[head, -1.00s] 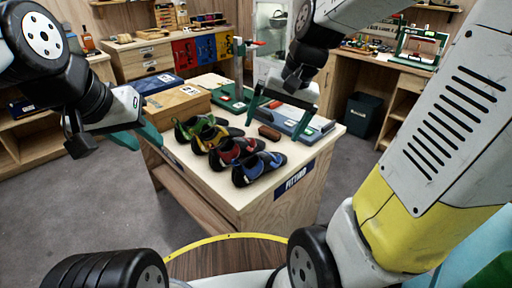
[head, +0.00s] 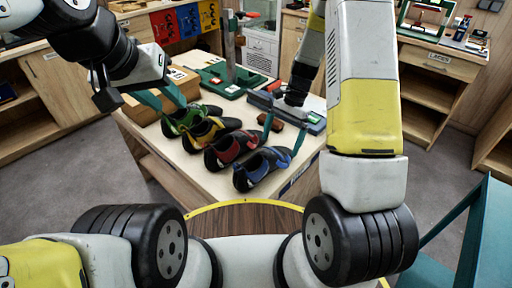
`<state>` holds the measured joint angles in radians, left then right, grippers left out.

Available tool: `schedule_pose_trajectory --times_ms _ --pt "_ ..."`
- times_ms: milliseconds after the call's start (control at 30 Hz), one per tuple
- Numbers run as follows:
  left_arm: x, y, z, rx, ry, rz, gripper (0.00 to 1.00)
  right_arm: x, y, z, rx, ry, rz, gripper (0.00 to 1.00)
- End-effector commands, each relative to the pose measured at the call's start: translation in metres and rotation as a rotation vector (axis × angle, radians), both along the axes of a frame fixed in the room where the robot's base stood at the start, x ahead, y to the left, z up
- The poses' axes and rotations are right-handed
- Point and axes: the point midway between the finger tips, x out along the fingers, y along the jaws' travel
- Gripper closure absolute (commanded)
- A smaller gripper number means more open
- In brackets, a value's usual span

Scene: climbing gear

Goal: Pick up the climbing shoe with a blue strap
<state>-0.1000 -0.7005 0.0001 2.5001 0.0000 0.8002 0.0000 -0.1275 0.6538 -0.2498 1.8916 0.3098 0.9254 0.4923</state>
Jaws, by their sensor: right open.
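The climbing shoe with a blue strap (head: 262,169) is the nearest of a diagonal row of shoes on the table, its blue parts showing on top. My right gripper (head: 283,138) reaches down at its far right end. Its teal fingers are apart and empty, one behind the shoe and one near its right end; I cannot tell whether they touch it. The shoe with red (head: 233,148), the one with yellow (head: 207,132) and the one with green (head: 188,119) sit beside it. My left gripper (head: 161,97) is open and empty above the table's left side, near the green shoe.
Shelves and a workbench (head: 440,66) line the room. Bare floor lies left of the table.

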Motion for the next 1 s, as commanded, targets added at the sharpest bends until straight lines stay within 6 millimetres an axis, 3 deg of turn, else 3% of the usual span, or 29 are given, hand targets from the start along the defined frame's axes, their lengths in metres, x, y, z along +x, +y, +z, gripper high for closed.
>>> schedule_pose_trajectory --times_ms 333,667,1000 --pt "0.0 0.0 0.0 0.0 0.0 0.0 0.64 -0.01 0.019 -0.043 -0.001 0.002 0.001 0.0" --pt "0.0 0.0 0.0 0.0 0.0 0.0 0.64 -0.011 0.021 -0.048 -0.001 -0.001 0.0 0.02" --pt "0.0 0.0 0.0 0.0 0.0 0.0 0.64 -0.011 0.021 -0.048 -0.001 -0.001 0.0 0.69"
